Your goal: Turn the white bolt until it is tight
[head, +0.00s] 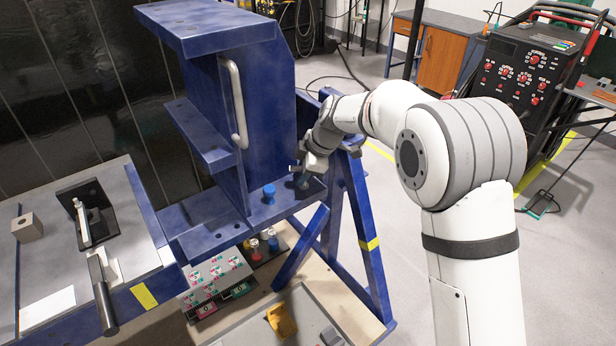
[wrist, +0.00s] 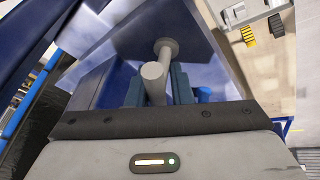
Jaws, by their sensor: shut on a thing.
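The white bolt (wrist: 155,78) shows light grey in the wrist view, a round shaft with a wider round flange at its far end. My gripper (wrist: 157,90) has one dark blue finger on each side of the shaft and is shut on it. In the head view my gripper (head: 304,174) is low at the right end of the blue jig's (head: 205,232) lower ledge, and the bolt cannot be made out clearly there. The flange appears close to the blue jig surface, but whether it touches cannot be told.
A blue bolt (head: 268,194) stands on the ledge left of my gripper. The jig's upright plate carries a grey handle (head: 236,105). A blue support frame (head: 352,215) stands close beside my gripper. Small red and blue bottles (head: 272,240) are below. A workbench (head: 60,262) is at left.

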